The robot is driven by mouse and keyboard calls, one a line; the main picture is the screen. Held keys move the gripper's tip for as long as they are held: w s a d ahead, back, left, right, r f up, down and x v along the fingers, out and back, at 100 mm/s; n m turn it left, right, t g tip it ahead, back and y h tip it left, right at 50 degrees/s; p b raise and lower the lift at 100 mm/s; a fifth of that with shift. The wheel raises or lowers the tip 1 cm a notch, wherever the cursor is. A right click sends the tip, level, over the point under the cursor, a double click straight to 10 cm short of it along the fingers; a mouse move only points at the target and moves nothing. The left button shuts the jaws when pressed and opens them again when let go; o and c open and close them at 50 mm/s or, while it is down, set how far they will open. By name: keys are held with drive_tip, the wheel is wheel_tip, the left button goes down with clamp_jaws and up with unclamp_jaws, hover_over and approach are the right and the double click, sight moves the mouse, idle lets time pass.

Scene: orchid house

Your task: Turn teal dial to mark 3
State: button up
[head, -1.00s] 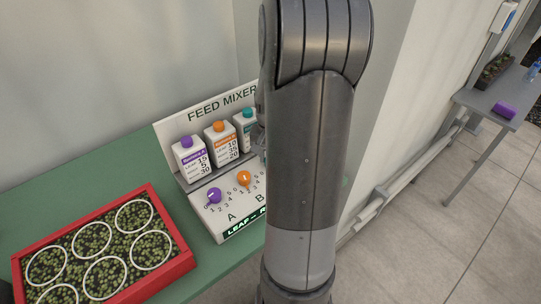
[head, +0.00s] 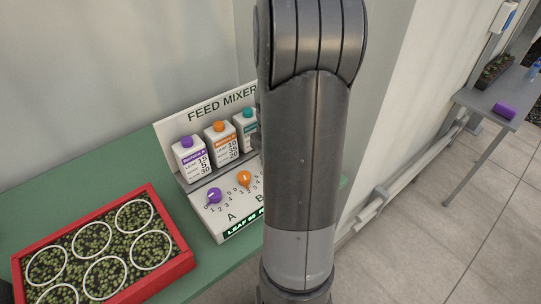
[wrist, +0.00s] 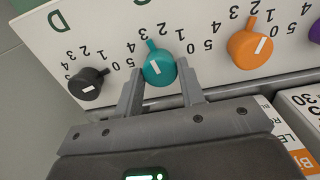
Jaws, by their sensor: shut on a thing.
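The teal dial (wrist: 159,69) is a round knob with a short pointer tab, seen upside down in the wrist view. Its tab points to or very close to the 3 on the printed scale. My gripper (wrist: 161,84) has one finger on each side of the knob and is shut on it. In the head view my arm hides the gripper and the teal dial. The feed mixer panel (head: 226,218) shows there only in its left part.
Beside the teal dial are a black dial (wrist: 88,84) and an orange dial (wrist: 252,46). Bottles stand on the mixer's shelf, among them a purple-capped one (head: 189,160). A red tray (head: 178,263) of plants lies left on the green bench (head: 95,180).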

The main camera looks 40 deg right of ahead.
drive_tip(key=shift+n, duration=0.5)
drive_tip(key=o, duration=1)
wheel_tip(320, 180, up, 11)
drive_tip(key=shift+f, duration=0.1)
idle(0.5)
drive_tip(key=s+a+r+t+h, duration=0.1)
drive_tip(key=s+a+r, duration=0.1)
drive_tip(key=a+r, duration=0.35)
drive_tip(key=s+a+r+t, duration=0.1)
drive_tip(key=s+a+r, duration=0.1)
drive_tip(key=a, duration=0.7)
drive_tip(key=s+a+r+m+t+y, duration=0.1)
drive_tip(key=s+a+r+t, duration=0.1)
drive_tip(key=s+a, duration=0.6)
drive_tip(key=shift+s+a+r+t, duration=0.3)
drive_tip(key=shift+a+t, duration=0.5)
drive_tip(key=shift+a, duration=0.2)
